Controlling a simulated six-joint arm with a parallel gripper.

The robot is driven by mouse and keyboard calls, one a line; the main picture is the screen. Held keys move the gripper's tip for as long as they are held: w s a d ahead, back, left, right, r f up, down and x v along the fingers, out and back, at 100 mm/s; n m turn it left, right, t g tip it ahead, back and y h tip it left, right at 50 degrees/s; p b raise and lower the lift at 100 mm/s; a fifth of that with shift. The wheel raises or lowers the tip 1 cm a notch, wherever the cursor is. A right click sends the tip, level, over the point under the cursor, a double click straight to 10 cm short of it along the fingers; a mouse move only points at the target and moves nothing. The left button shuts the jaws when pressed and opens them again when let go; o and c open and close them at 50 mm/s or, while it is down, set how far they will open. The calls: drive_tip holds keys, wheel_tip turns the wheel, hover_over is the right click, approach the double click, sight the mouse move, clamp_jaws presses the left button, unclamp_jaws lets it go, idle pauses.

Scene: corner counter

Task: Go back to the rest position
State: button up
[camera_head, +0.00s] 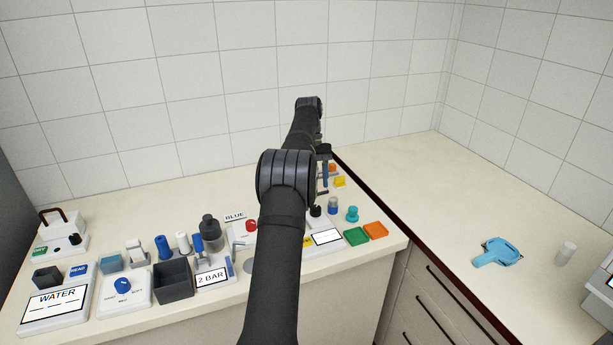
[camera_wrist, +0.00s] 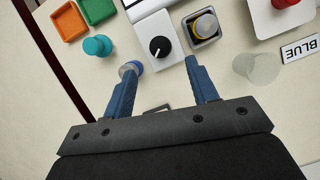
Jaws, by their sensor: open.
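My gripper (camera_wrist: 161,66) shows in the wrist view with its two blue fingers apart and nothing between them. It hangs above the counter (camera_head: 180,320). The left fingertip overlaps a small blue and grey cylinder (camera_wrist: 131,68) in that view; I cannot tell whether they touch. The same cylinder shows there (camera_head: 333,206).
Several devices crowd the left counter, with a WATER panel (camera_head: 54,306). The right counter holds a blue scoop-like item (camera_head: 497,252).

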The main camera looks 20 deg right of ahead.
drive_tip(key=shift+f, duration=0.1)
drive_tip(key=x, duration=0.7)
drive_tip(key=shift+f, duration=0.2)
